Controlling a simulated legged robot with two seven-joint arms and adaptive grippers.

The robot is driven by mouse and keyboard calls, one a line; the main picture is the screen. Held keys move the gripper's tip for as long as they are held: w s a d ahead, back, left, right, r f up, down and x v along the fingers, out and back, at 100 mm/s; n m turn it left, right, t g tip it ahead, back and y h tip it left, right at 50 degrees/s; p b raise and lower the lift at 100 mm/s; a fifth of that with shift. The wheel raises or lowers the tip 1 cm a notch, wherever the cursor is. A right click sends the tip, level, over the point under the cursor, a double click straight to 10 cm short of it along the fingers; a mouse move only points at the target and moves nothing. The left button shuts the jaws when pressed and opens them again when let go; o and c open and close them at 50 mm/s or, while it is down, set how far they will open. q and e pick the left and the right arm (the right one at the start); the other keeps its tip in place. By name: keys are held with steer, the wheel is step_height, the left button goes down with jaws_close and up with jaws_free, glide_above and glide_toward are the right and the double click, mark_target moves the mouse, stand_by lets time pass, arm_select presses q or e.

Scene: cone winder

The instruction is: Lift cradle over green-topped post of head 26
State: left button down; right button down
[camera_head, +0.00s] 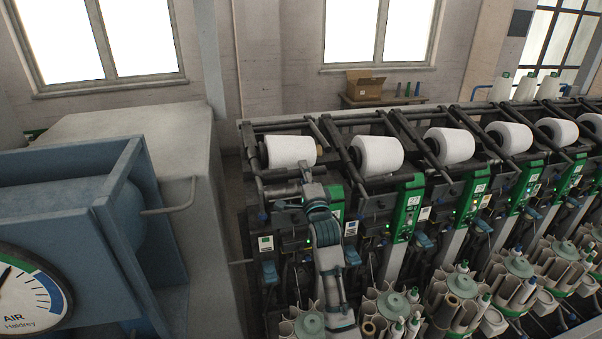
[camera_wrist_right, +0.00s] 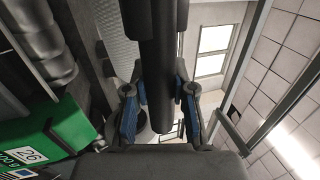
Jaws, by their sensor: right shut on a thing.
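Head 26 is the leftmost winding head, with a white yarn cone (camera_head: 291,151) lying in its dark cradle (camera_head: 256,168). My right gripper (camera_head: 286,197) is in front of and below this cone, its arm rising from the bottom. In the right wrist view, my right gripper (camera_wrist_right: 160,110) is shut with its blue-padded fingers on both sides of a dark round bar, the cradle handle (camera_wrist_right: 156,60). The green panel marked 26 (camera_wrist_right: 62,128) is at the lower left there; my arm partly covers it in the head view (camera_head: 337,208). I cannot make out a green-topped post. My left gripper is out of view.
More heads with white cones (camera_head: 377,153) and green panels run to the right. Bobbin magazines (camera_head: 391,303) stand low in front of them. A blue-grey machine with an air gauge (camera_head: 25,293) fills the left. A cardboard box (camera_head: 365,85) sits behind.

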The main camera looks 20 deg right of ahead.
steer(key=c, duration=1.1)
jaws_free()
steer(key=shift+o, duration=0.8)
steer(key=shift+d+f, duration=0.1)
steer(key=shift+d, duration=0.25)
steer(key=shift+s+f, duration=0.15)
steer(key=shift+s, duration=0.1)
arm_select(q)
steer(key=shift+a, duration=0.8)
arm_select(e)
steer(key=v, duration=1.1)
steer(key=shift+s, duration=0.2)
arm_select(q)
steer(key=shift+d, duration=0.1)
arm_select(e)
steer(key=shift+f, duration=0.1)
